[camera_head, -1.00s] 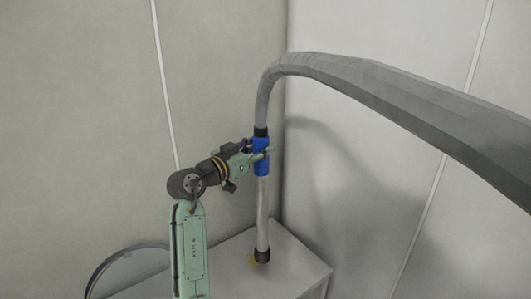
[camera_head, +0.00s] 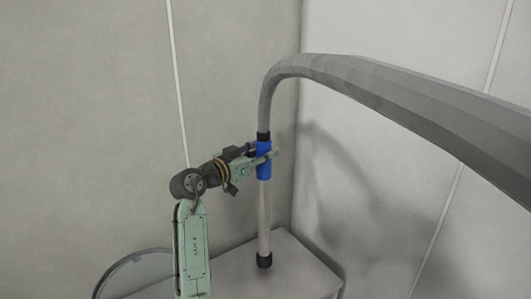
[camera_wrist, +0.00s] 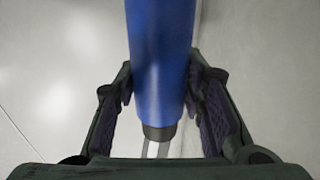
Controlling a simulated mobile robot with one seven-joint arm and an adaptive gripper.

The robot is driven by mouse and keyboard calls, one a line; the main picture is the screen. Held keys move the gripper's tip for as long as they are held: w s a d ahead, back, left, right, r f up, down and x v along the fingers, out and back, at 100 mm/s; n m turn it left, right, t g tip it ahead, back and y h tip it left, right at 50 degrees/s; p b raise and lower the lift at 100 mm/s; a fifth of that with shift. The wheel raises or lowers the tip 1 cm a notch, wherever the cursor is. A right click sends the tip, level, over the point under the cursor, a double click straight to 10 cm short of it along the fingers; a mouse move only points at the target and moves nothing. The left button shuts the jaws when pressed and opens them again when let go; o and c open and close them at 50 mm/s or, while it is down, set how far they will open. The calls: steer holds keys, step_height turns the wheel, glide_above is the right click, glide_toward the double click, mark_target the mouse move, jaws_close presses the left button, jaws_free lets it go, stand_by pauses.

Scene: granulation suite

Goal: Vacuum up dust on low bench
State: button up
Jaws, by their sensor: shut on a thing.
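My gripper (camera_head: 264,157) is shut on the blue grip of the vacuum wand (camera_head: 264,222), a grey tube held nearly upright. In the wrist view the blue grip (camera_wrist: 161,60) stands between the two fingers of my gripper (camera_wrist: 160,88). The wand's dark nozzle (camera_head: 264,260) is at the top of the low bench (camera_head: 303,271), a pale box in the corner; I cannot tell whether it touches. I see no dust on the visible part of the bench top; any under or behind the nozzle is hidden.
A thick grey hose (camera_head: 400,88) arches from the wand's top to the right edge. Pale walls (camera_head: 400,190) meet in a corner behind the bench. A round, clear-looking rim (camera_head: 125,262) stands left of the bench, partly behind my arm.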

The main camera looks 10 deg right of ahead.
steer(key=shift+s+a, duration=0.1)
steer(key=shift+a, duration=0.15)
steer(key=shift+s, duration=0.1)
steer(key=s+d, duration=0.3)
steer(key=s, duration=0.6)
steer(key=shift+s+d+b, duration=0.3)
steer(key=shift+s, duration=0.1)
stand_by(0.5)
steer(key=shift+s+a, duration=0.25)
steer(key=shift+a, duration=0.45)
steer(key=shift+w+a+r+b, duration=0.15)
steer(key=shift+w+a, duration=0.45)
steer(key=shift+w, duration=1.1)
steer(key=shift+w+a+f+b, duration=0.15)
steer(key=shift+w+a, duration=0.45)
steer(key=shift+w, duration=1.05)
steer(key=shift+w+a+r+b, duration=0.15)
steer(key=shift+w+a, duration=0.45)
steer(key=shift+w, duration=1.1)
